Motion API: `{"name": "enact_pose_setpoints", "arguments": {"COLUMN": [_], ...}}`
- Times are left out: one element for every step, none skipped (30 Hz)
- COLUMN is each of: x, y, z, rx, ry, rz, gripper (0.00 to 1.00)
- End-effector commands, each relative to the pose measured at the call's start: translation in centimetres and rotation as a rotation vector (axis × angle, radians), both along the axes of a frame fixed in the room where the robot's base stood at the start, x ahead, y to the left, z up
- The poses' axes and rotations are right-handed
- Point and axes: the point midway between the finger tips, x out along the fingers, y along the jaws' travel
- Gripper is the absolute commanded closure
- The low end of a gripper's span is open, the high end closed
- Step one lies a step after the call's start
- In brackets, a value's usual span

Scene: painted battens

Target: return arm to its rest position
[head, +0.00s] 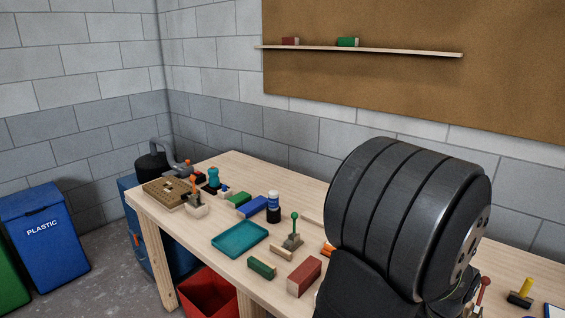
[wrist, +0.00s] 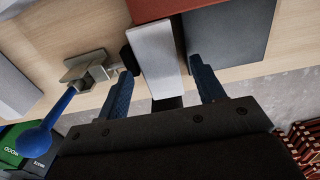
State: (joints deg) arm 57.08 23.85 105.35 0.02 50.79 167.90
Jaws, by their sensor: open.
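My gripper (wrist: 162,62) is open in the wrist view, with two blue-padded fingers apart. A white block (wrist: 156,50) with a dark near end shows between the fingers; I cannot tell whether it touches either finger. A red block (wrist: 152,8) and a wide grey slab (wrist: 228,36) lie beyond it on the wooden top. In the head view my dark arm fills the right centre, over the workbench (head: 190,250), and the gripper itself is hidden.
A blue ball-ended lever (wrist: 36,138) on a metal bracket stands left of my gripper. The bench holds a teal tray (head: 240,238), a red block (head: 304,277), a green-knobbed lever (head: 294,232) and small blocks. A shelf (head: 380,50) hangs behind; a red bin (head: 210,298) stands below.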

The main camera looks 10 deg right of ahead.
Motion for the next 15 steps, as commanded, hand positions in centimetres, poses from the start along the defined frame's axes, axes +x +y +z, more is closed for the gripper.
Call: {"name": "enact_pose_setpoints", "arguments": {"x": [-0.1, -0.1, 0.0, 0.1, 0.1, 0.1, 0.1, -0.4, -1.0, -1.4, -1.8, -2.3, -2.7, -3.1, -3.6], "y": [0.1, 0.1, 0.0, -0.1, -0.1, -0.1, -0.1, -0.4, -1.1, -1.4, -1.8, -2.4, -2.8, -3.1, -3.6], "z": [-1.1, -1.7, -1.0, -0.2, 0.5, 1.3, 1.9, 2.0, 2.1, 2.2, 2.3, 2.5, 2.7, 2.8, 3.0], "rx": [0.004, 0.005, -0.004, -0.005, -0.006, -0.006, -0.005, -0.003, -0.001, -0.001, -0.001, -0.001, -0.001, -0.002, -0.001], "ry": [0.003, 0.004, -0.002, -0.004, -0.004, -0.004, -0.004, -0.001, -0.001, -0.001, -0.001, -0.001, 0.000, -0.001, 0.000], "rz": [0.000, 0.000, 0.000, 0.000, 0.000, 0.000, 0.000, -0.003, -0.005, -0.006, -0.007, -0.007, -0.007, -0.006, -0.008], "gripper": [0.38, 0.38, 0.38, 0.38, 0.38, 0.38, 0.38, 0.38, 0.38, 0.38, 0.38, 0.38, 0.38, 0.38, 0.38]}}
